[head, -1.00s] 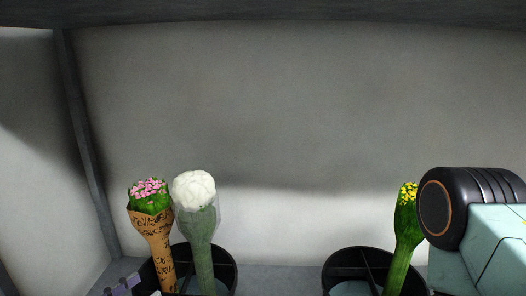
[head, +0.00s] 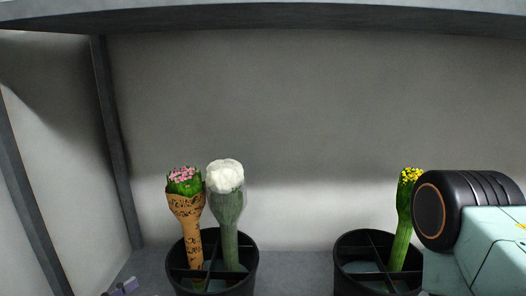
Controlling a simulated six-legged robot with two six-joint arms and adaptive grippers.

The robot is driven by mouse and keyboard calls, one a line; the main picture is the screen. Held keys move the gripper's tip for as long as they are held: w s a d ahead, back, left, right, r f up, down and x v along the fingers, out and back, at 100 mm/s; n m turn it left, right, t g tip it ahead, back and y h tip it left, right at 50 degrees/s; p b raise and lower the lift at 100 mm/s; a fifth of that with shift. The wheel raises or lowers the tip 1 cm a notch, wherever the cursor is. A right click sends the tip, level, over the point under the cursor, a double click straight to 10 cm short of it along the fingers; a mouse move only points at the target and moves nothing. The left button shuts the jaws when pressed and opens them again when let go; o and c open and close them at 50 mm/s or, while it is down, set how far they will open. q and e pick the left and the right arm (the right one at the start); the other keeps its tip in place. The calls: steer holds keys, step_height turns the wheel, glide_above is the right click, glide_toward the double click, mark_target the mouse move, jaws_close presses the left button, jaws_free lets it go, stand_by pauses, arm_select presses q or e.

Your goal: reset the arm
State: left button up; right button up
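My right arm (head: 475,225) comes in at the right edge as a pale teal link with a black ribbed joint; its gripper is out of the picture. My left gripper shows only as a small grey-purple piece (head: 123,287) at the bottom left edge, too little to tell its state. A pink bouquet in brown printed wrap (head: 187,215) and a white bouquet in green wrap (head: 227,205) stand in the left black bucket (head: 250,262). A yellow bouquet with green stems (head: 402,225) stands in the right black bucket (head: 345,262), close to my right arm.
Both buckets have dividers and stand on a grey shelf floor (head: 295,270). A grey back wall (head: 300,120), a left post (head: 115,150) and a shelf edge above (head: 260,12) frame the space. The floor between the buckets is clear.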

arm_select(q)
steer(key=s+f+n+g+y, duration=0.3)
steer(key=s+f+n+g, duration=0.15)
steer(key=f, duration=0.35)
steer(key=s+f+n+g+y, duration=0.3)
steer(key=s+f, duration=0.2)
steer(key=f, duration=0.3)
steer(key=s+f+g+y, duration=0.2)
steer(key=s+g, duration=0.1)
steer(key=s, duration=0.6)
steer(key=s+d+f+g+y, duration=0.1)
steer(key=s+f+g, duration=0.2)
steer(key=s, duration=0.6)
steer(key=shift+s+d+g+y, duration=0.2)
steer(key=shift+s+g+y, duration=0.2)
steer(key=shift+g, duration=0.35)
steer(key=shift+f, duration=0.1)
steer(key=c, duration=0.4)
steer(key=shift+w+d, duration=0.1)
steer(key=shift+w, duration=0.05)
steer(key=shift+c, duration=0.3)
